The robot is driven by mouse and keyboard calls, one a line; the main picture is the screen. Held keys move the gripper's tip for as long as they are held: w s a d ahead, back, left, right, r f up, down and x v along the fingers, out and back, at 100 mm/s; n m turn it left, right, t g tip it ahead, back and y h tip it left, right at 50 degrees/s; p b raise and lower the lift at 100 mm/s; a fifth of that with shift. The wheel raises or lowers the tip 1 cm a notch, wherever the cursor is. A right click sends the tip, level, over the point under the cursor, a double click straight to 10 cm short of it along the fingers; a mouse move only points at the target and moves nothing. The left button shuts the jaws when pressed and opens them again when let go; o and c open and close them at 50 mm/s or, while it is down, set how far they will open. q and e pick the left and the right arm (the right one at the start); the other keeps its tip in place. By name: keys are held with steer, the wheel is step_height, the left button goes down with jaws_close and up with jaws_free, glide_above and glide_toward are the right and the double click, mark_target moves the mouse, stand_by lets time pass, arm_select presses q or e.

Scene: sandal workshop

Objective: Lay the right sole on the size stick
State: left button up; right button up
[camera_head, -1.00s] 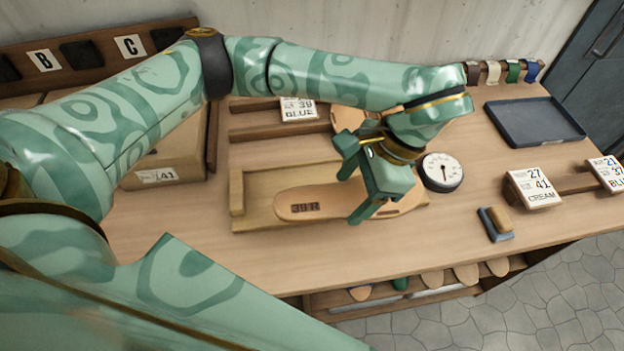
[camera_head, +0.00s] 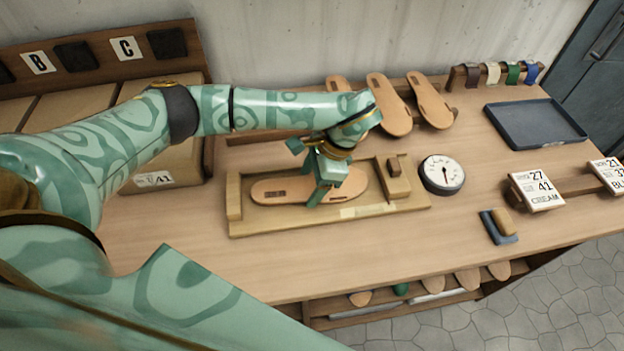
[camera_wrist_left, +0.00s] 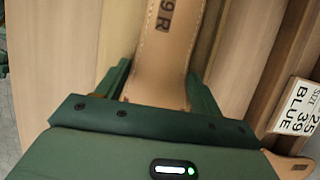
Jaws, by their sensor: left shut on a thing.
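The tan right sole (camera_head: 270,191), marked 39 R, lies lengthwise over the size stick (camera_head: 300,222). Its marked end is beside the stick's left end block (camera_head: 234,196); the stick's small slider block (camera_head: 394,168) is to its right. I cannot tell whether the sole touches the stick's bed or hangs just above it. My left gripper (camera_head: 322,197) is shut across the sole's middle and hides part of it. In the left wrist view the sole (camera_wrist_left: 172,50) runs between the two fingers. My right gripper is not in view.
Several tan soles (camera_head: 388,103) lie behind the stick. A round dial (camera_head: 442,174) stands right of it, near a blue tray (camera_head: 535,121), a brush (camera_head: 498,225) and a CREAM label stand (camera_head: 537,190). Boxes (camera_head: 165,165) are at left. The bench front is clear.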

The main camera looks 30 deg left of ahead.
arm_select(q)
steer(key=o, duration=0.8)
steer(key=shift+c, duration=0.2)
steer(key=p+v, duration=0.1)
steer(key=v, duration=1.1)
steer(key=shift+s, duration=0.1)
